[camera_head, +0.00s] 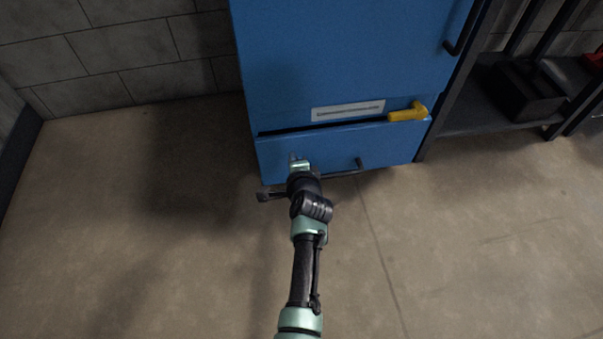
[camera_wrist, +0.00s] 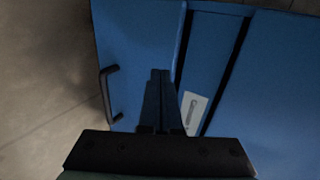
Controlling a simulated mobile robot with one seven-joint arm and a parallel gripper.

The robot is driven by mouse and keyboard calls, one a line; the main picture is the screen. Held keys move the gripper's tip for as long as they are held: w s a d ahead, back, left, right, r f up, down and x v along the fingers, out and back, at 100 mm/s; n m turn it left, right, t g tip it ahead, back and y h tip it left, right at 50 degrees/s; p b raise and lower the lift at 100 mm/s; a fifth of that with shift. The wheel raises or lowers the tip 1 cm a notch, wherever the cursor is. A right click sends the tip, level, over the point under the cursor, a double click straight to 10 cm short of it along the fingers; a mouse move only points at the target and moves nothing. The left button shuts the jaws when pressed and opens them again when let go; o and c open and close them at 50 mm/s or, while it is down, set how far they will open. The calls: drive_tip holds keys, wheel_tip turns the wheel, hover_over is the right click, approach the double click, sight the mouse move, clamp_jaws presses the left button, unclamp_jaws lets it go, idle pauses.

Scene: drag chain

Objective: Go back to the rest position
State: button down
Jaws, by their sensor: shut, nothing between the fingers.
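My gripper (camera_head: 298,160) is in front of the low front of a blue cabinet (camera_head: 340,60), with my arm reaching up to it from the bottom of the head view. In the wrist view its two dark fingers (camera_wrist: 160,78) are together with nothing between them. The cabinet's lower drawer front (camera_head: 395,148) has a dark bar handle (camera_head: 345,174), partly hidden behind my wrist. The handle also shows in the wrist view (camera_wrist: 108,92), left of the fingers and apart from them.
A dark slot (camera_head: 320,127) runs above the drawer front. A white label (camera_head: 348,110) and a yellow object (camera_head: 408,113) are near it. A dark shelf rack (camera_head: 490,118) stands to the right. The floor (camera_head: 150,240) is clear on both sides.

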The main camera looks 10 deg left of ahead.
drive_tip(key=p+v, duration=0.4)
drive_tip(key=v, duration=0.3)
drive_tip(key=w+d+r+n+t+p, duration=0.1)
drive_tip(key=w+r+n+t+p, duration=0.2)
drive_tip(key=r, duration=1.6)
drive_tip(key=w+d+r+n+t+p, duration=0.15)
drive_tip(key=r+n+t, duration=0.25)
drive_tip(key=r, duration=1.5)
drive_tip(key=s+d+r+n+t+h+p, duration=0.1)
drive_tip(key=s+d+r+n+t, duration=0.2)
drive_tip(key=r, duration=0.9)
drive_tip(key=s+r+n+t+h+p, duration=0.15)
drive_tip(key=s+r, duration=0.35)
drive_tip(key=r, duration=0.7)
drive_tip(key=s+d+r+n+t+h+p, duration=0.25)
drive_tip(key=s+r+t, duration=0.25)
drive_tip(key=s+r, duration=0.85)
wheel_tip(320, 180, up, 38)
drive_tip(key=p, duration=3.7)
drive_tip(key=shift+w+y, duration=0.25)
drive_tip(key=shift+y, duration=0.15)
